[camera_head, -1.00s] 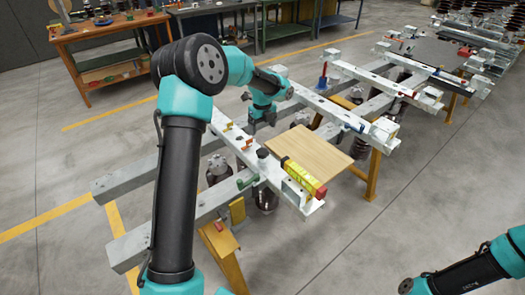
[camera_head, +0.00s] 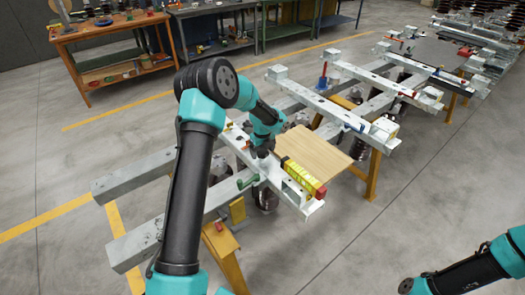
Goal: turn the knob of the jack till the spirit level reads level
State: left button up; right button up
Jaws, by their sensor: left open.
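The yellow spirit level (camera_head: 303,177) with a red end lies along the near end of the pale metal frame beam (camera_head: 291,197). Its bubble is too small to read. My left gripper (camera_head: 262,149) points down at the beam just left of the level's far end. It is open, right over a small dark knob-like part, which it largely hides. I cannot tell whether its fingers touch that part. My right gripper is out of view; only links of that arm show at the lower right.
A wooden board (camera_head: 315,152) lies beside the level, behind the beam. Yellow trestle legs (camera_head: 222,243) carry the frame. A second frame beam (camera_head: 333,112) runs behind. Workbenches (camera_head: 115,55) stand at the back. The floor at the front right is clear.

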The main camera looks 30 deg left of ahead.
pick_arm(q)
jog(key=c, duration=0.9)
jog(key=shift+n, duration=0.5)
